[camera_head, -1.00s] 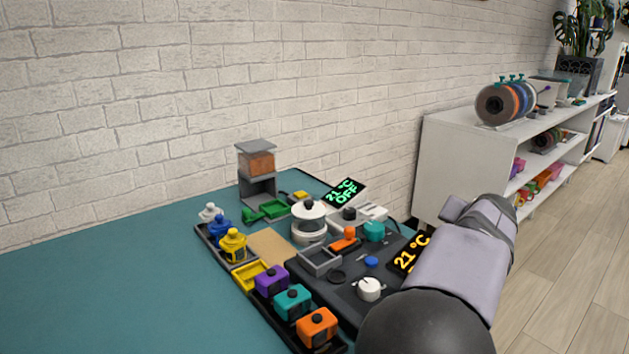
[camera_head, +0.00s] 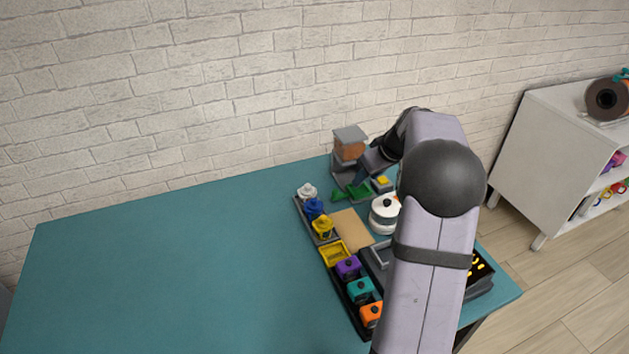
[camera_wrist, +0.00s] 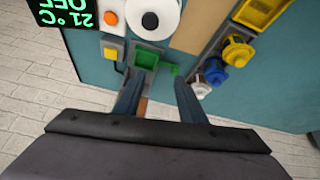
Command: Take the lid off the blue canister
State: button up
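The blue canister (camera_head: 313,208) stands in the dark tray at the left of the equipment, between a white canister (camera_head: 307,191) and a yellow one (camera_head: 323,226). It also shows in the wrist view (camera_wrist: 215,72), right of my fingers. Its top is too small to make out a separate lid clearly. My gripper (camera_wrist: 158,88) is open, its two fingers apart with no held object visible. In the head view, my gripper (camera_head: 368,168) is partly hidden by my arm, near the grey dispenser and to the right of the canister.
A grey dispenser with orange contents (camera_head: 349,148) stands at the back near my gripper. A green scoop-like piece (camera_wrist: 147,58) and a white round device (camera_wrist: 153,18) are close by. The table's left side (camera_head: 170,270) is clear.

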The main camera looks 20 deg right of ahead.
aim_at(314, 200)
jog(key=w+a+r+n+g+y+p, duration=0.2)
jog(key=a+n+p, duration=0.35)
jog(key=a, duration=0.65)
jog(key=shift+s+d+f+p+x, duration=0.15)
jog(key=shift+p+x, duration=0.3)
jog(key=shift+x, duration=0.8)
jog(key=shift+s+d+f+p+x, duration=0.1)
jog(key=shift+s+p+x, duration=0.25)
jog(key=shift+x, duration=0.95)
jog(key=shift+s+d+p+x, duration=0.1)
jog(key=shift+p+x, duration=0.45)
jog(key=shift+x, duration=0.7)
jog(key=shift+a, duration=0.1)
grip_shut()
